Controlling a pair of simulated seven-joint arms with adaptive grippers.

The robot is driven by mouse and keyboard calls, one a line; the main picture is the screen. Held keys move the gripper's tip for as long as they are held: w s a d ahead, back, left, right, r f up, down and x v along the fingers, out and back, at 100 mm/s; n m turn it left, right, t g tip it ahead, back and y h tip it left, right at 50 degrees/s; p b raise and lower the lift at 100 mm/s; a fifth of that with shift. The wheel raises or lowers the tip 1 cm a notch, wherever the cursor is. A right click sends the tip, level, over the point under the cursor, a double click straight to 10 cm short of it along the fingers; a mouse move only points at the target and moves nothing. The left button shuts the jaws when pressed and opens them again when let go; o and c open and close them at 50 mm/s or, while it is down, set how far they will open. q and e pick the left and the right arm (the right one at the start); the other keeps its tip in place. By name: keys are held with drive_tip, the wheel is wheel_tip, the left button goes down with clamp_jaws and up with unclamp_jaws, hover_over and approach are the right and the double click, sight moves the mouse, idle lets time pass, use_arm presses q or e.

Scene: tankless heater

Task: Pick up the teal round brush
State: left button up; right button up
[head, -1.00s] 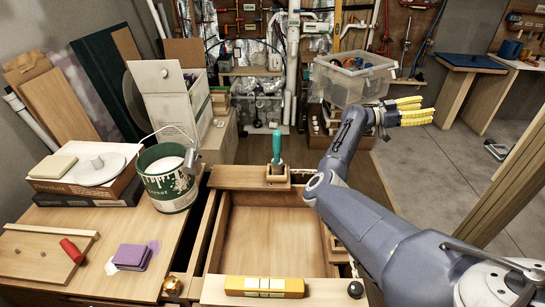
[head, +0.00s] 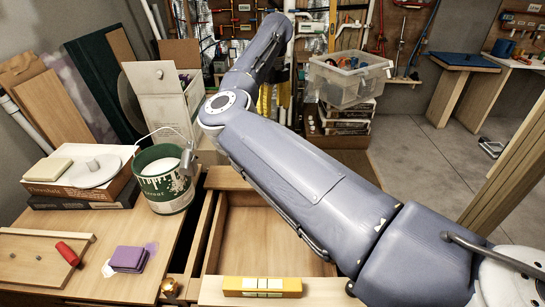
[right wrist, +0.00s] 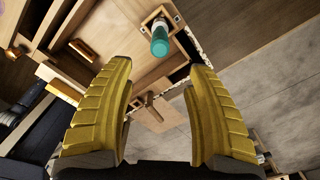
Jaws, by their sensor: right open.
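The teal round brush (right wrist: 160,43) shows in the right wrist view, its teal handle standing up from a small square wooden holder (right wrist: 150,20). In the head view the brush is hidden behind my right arm. My right gripper (right wrist: 160,70) has its two yellow ribbed fingers spread wide, with nothing between them. The brush lies just beyond the fingertips in that view, roughly centred between them, and apart from them. In the head view, parts of the yellow fingers (head: 265,105) show below the wrist, partly covered by the arm. My left gripper is not in view.
An open wooden drawer (head: 213,240) lies below my right arm. A green paint can (head: 165,190) stands on the bench to its left. A yellow level (head: 262,287) lies along the front. A clear plastic bin (head: 345,82) stands at the back right.

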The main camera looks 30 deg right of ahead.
wheel_tip(320, 180, down, 17)
drive_tip(key=shift+r, duration=0.2)
idle(0.7)
drive_tip(key=shift+c, duration=0.5)
clamp_jaws()
